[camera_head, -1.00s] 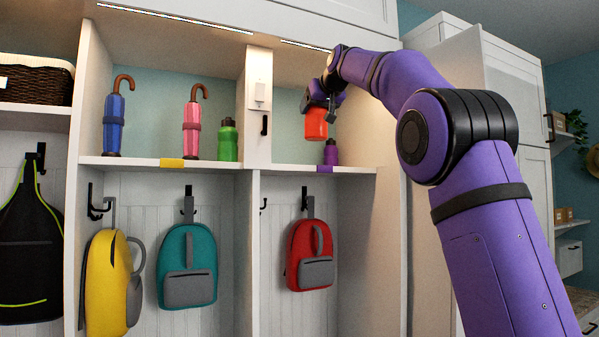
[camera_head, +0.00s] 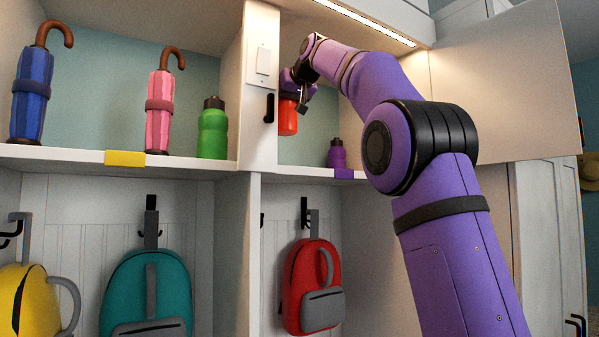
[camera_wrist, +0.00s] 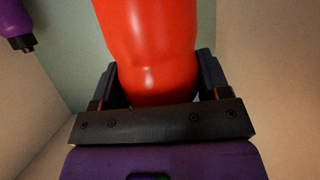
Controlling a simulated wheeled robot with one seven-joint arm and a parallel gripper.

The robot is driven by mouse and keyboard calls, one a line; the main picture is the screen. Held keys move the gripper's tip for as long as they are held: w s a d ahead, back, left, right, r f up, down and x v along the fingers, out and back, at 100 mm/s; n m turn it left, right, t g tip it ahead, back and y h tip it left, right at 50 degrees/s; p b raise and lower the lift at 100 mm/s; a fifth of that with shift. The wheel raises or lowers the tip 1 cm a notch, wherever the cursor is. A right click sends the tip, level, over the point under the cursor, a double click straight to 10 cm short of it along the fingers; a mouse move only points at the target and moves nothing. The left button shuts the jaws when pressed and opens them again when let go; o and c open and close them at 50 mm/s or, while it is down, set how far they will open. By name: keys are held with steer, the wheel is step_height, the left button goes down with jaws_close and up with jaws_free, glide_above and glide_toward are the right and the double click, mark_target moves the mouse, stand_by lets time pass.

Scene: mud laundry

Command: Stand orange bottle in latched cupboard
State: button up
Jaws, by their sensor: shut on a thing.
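My gripper (camera_head: 292,92) is shut on the orange bottle (camera_head: 288,118), whose red-orange body hangs roughly upright in the right-hand compartment's opening. In the head view its bottom is above the shelf (camera_head: 300,171), with a gap between. In the wrist view the bottle (camera_wrist: 150,45) fills the space between the two dark fingers (camera_wrist: 158,82); its far end is cut off. The cupboard door (camera_head: 505,85) stands swung open at the right. A black handle-like part (camera_head: 268,108) is on the white post (camera_head: 260,135) left of the opening.
A purple bottle (camera_head: 337,155) stands on the same shelf, right of the held bottle, above a purple tag (camera_head: 344,174). The left compartment holds a green bottle (camera_head: 212,130), a pink umbrella (camera_head: 159,105) and a blue umbrella (camera_head: 31,95). A red backpack (camera_head: 312,285) hangs below.

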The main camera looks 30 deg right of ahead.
mark_target(287, 133)
steer(key=shift+f, duration=4.95)
steer(key=shift+f, duration=0.1)
steer(key=o, duration=1)
steer(key=shift+r, duration=0.2)
steer(key=v, duration=1.2)
steer(key=shift+f, duration=0.1)
